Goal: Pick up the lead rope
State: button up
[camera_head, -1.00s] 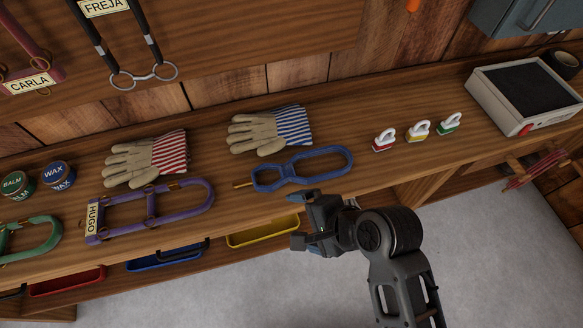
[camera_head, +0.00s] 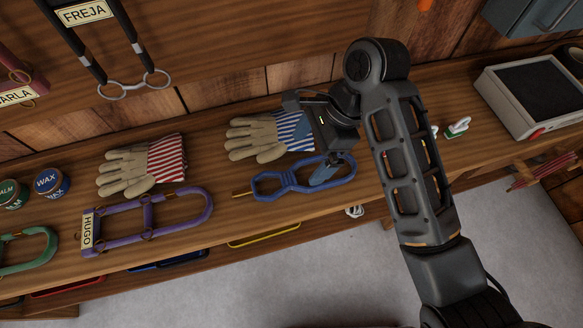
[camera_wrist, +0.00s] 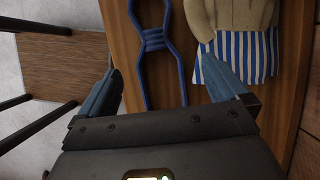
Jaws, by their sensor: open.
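The blue lead rope (camera_head: 273,186) lies flat on the bench in a figure-eight coil bound at its waist, with a brass-coloured clip at its left end. My gripper (camera_head: 312,153) is open above the rope's right loop and the blue-striped glove, hiding part of both. In the wrist view, my gripper (camera_wrist: 160,70) has its two blue fingers spread, with the rope (camera_wrist: 154,42) between them in the picture, nearer the left finger. The rope's near part is hidden behind the gripper body. Nothing is held.
The blue-striped glove (camera_head: 256,139) lies close behind the rope; it also shows in the wrist view (camera_wrist: 238,50). A purple halter (camera_head: 150,222) lies left, below a red-striped glove (camera_head: 140,167). A grey box (camera_head: 528,95) stands at the right. A wooden wall backs the bench (camera_head: 225,225).

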aim_at(292, 177)
jog(key=shift+s+x, duration=0.2)
jog(key=shift+x, duration=1.7)
jog(key=shift+s+x, duration=0.15)
jog(key=shift+x, duration=1.75)
jog(key=shift+a+r, duration=0.15)
jog(key=c, duration=1.2)
